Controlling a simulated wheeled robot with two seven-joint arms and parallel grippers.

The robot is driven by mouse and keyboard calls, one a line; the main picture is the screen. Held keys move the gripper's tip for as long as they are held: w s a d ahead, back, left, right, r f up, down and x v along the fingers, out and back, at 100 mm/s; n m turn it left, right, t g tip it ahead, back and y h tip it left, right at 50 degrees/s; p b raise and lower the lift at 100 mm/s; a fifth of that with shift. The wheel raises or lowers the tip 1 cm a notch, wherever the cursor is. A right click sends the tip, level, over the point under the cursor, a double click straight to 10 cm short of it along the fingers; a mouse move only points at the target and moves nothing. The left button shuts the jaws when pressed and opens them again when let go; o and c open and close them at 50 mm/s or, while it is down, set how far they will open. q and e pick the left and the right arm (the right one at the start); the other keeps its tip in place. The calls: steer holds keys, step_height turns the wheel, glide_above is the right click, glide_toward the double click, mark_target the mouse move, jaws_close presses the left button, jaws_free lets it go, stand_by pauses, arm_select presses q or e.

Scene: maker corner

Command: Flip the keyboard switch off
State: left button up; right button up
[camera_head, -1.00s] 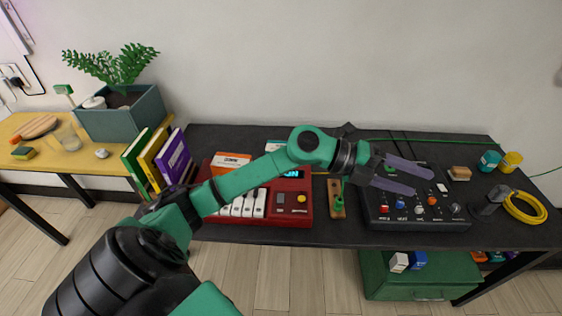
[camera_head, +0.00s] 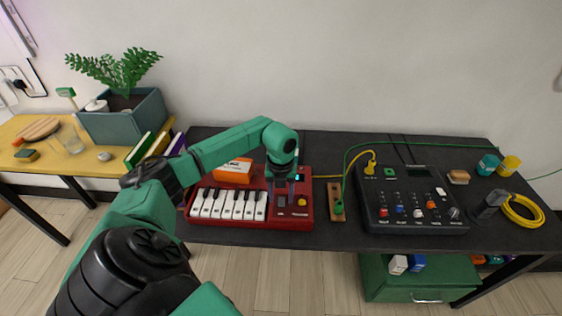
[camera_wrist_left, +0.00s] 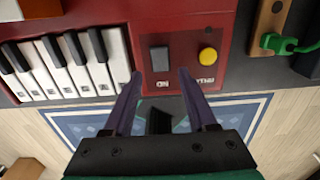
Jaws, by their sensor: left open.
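The red keyboard (camera_head: 230,222) with white and black keys lies on the black table. Its dark rocker switch (camera_wrist_left: 160,59), labelled ON, sits on the red panel beside a yellow knob (camera_wrist_left: 208,55) in the left wrist view. My left gripper (camera_wrist_left: 158,75) is open, with its purple fingers on either side of the switch in that view. In the head view my left gripper (camera_head: 281,188) points down over the keyboard's right part. It hides part of the panel and display there. I cannot tell whether the fingers touch the panel. My right gripper is not in view.
An orange and white box (camera_head: 233,171) stands at the keyboard's back. A wooden strip (camera_head: 337,203) with a green cable lies to its right, then a black mixer (camera_head: 412,222) with knobs. Books (camera_head: 143,150) and a planter (camera_head: 128,120) are at the left.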

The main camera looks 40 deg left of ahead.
arm_select(q)
step_height(320, 180, down, 2)
jaws_close()
steer(key=shift+w+a+g+h+b, duration=0.1)
steer(key=shift+w+g+h+b, duration=0.25)
steer(key=shift+g+b, duration=0.35)
steer(key=shift+h+b, duration=0.35)
steer(key=shift+b, duration=0.1)
steer(key=shift+r+g, duration=0.15)
steer(key=shift+g, duration=0.35)
steer(key=shift+a, duration=0.1)
jaws_free()
